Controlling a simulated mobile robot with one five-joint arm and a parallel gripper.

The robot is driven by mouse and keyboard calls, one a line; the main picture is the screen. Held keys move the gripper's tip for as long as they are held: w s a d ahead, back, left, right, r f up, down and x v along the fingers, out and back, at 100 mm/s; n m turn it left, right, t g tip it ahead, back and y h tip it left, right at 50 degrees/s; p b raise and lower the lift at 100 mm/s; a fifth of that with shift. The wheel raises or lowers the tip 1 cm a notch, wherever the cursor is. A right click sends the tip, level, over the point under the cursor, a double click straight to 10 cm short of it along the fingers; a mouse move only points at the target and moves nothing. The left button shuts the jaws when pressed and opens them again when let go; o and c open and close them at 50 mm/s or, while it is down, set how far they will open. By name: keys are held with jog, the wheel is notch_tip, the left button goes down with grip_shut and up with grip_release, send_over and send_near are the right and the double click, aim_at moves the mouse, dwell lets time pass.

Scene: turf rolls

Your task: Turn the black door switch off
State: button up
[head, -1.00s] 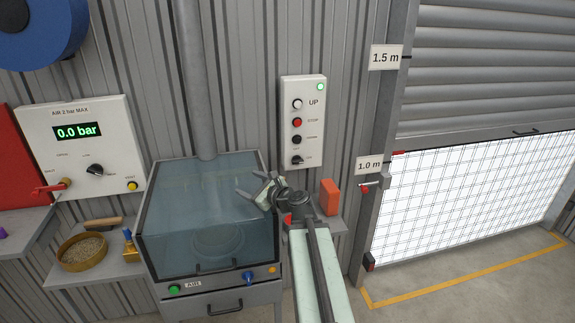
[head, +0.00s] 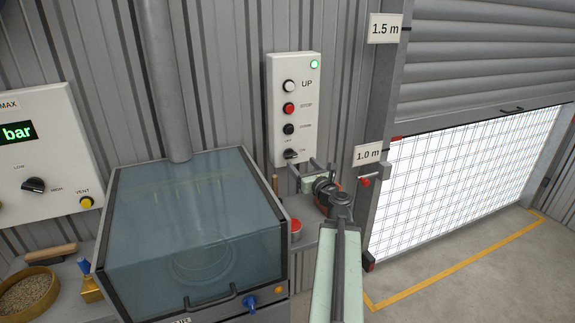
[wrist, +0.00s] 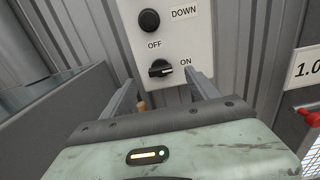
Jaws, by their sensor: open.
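The black door switch (head: 290,154) is a rotary knob at the bottom of the white door panel (head: 283,76). In the wrist view the switch (wrist: 160,68) sits between the labels OFF, above it to the left, and ON, to its right. Its pale pointer mark points right, toward ON. My gripper (head: 303,168) is open and empty, just below and to the right of the switch in the head view. In the wrist view its two fingers (wrist: 163,82) stand either side of the switch, apart from it. I cannot tell the remaining distance.
A green lamp (head: 314,64) glows on the panel, above UP, STOP and DOWN buttons. A glass-lidded cabinet (head: 195,215) stands below left. A red-topped can (head: 296,228) is on the shelf beside my arm. The door post (head: 372,190) with a red-knobbed lever is to the right.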

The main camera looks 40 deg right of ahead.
aim_at(292, 156)
jog(key=x, duration=0.5)
jog(key=f+x, duration=0.1)
jog(key=x, duration=0.2)
jog(key=shift+w, duration=0.1)
jog(key=shift+a, duration=0.1)
